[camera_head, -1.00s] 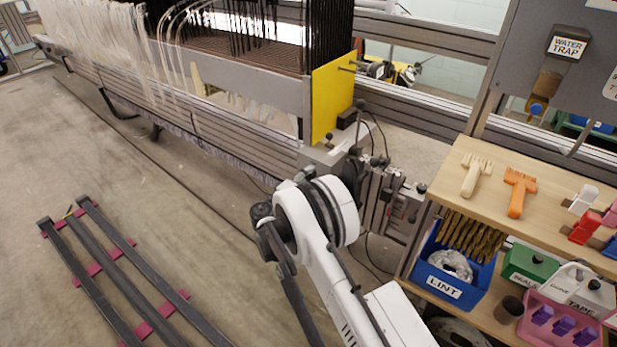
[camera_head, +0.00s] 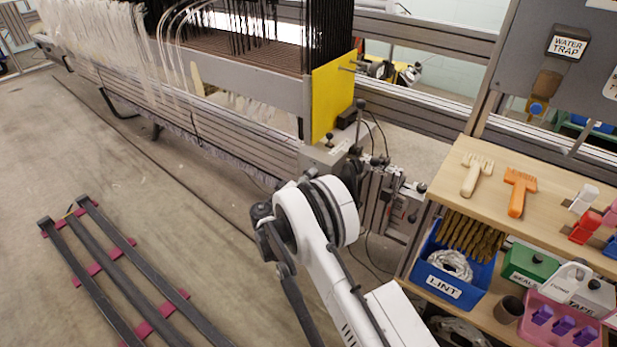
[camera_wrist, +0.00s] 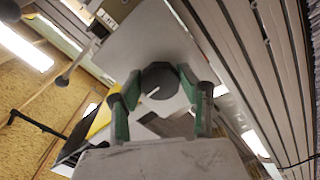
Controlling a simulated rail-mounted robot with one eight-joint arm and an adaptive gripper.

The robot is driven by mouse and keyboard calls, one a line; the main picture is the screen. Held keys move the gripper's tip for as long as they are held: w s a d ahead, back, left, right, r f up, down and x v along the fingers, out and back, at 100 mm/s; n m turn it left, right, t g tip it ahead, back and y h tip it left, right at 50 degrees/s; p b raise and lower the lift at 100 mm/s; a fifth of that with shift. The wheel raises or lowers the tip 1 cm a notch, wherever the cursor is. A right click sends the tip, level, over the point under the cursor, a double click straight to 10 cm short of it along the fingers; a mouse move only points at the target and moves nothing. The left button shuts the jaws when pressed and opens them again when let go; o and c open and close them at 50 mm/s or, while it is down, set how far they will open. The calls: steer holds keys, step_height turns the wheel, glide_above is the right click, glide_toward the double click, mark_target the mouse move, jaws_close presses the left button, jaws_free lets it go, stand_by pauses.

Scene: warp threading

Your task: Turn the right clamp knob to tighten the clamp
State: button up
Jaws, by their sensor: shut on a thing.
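The right clamp knob (camera_wrist: 160,84) is a dark faceted knob with a white pointer line, in the middle of the wrist view. It sits in front of a light grey plate (camera_wrist: 150,38). My gripper (camera_wrist: 160,96) has its two green-edged fingers on either side of the knob and is shut on it. The white line points to the lower left in the wrist view. In the head view my white arm reaches to the loom's right end, and its wrist hides the knob and the fingertips.
The loom has a yellow end plate (camera_head: 332,97) and a long ribbed beam (camera_head: 200,112). A wooden shelf (camera_head: 450,185) with two brushes stands right of my arm, above a blue LINT bin (camera_head: 436,278). Dark rails (camera_head: 118,270) lie on the floor at left; floor between is clear.

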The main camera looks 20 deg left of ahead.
steer(key=o, duration=1.1)
steer(key=v, duration=1.2)
